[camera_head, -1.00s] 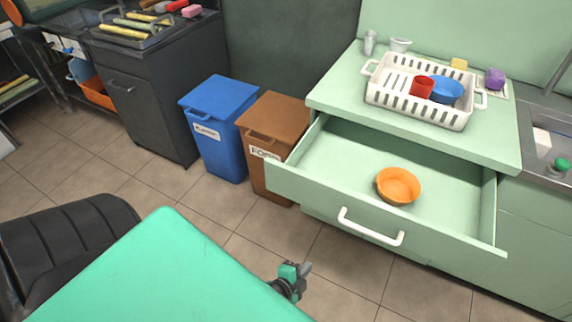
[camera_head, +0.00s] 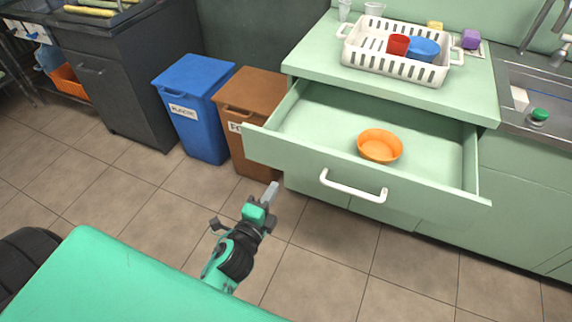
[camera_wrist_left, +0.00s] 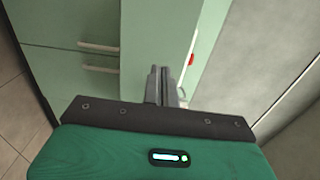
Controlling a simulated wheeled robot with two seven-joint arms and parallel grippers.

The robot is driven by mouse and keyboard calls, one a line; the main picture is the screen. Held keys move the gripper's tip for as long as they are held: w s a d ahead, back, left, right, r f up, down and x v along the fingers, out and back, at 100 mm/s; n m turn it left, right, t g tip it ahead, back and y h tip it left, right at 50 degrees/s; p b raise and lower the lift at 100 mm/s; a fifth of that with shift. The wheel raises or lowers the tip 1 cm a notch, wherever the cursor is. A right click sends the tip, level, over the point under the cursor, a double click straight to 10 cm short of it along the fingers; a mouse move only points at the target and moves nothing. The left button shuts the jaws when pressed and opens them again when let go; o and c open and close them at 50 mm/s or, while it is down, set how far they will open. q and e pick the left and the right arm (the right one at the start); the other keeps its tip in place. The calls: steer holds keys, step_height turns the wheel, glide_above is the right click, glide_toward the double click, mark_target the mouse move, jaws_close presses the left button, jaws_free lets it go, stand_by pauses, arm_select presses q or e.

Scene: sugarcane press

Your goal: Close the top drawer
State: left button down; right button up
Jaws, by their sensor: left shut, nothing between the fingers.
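The top drawer (camera_head: 300,163) of the light green cabinet is pulled far out. Its white bar handle (camera_head: 352,188) is on the front panel, and an orange bowl (camera_head: 380,146) stands inside. My left gripper (camera_head: 272,192) is shut and empty, in front of and left of the handle, apart from it in the picture. In the left wrist view the left gripper's fingers (camera_wrist_left: 162,84) are together, with green cabinet fronts (camera_wrist_left: 70,22) and pale handles (camera_wrist_left: 98,46) beyond them. My right gripper is in no view.
A white dish rack (camera_head: 395,68) with a red cup (camera_head: 398,44) and blue bowl (camera_head: 423,49) stands on the countertop above. A blue bin (camera_head: 195,110) and a brown bin (camera_head: 250,95) stand left of the drawer. A sink (camera_head: 520,100) is at right. The tiled floor in front is clear.

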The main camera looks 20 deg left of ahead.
mark_target(292, 157)
arm_select(q)
steer(key=w, duration=0.8)
steer(key=shift+w+d, duration=0.2)
steer(key=shift+w, duration=0.7)
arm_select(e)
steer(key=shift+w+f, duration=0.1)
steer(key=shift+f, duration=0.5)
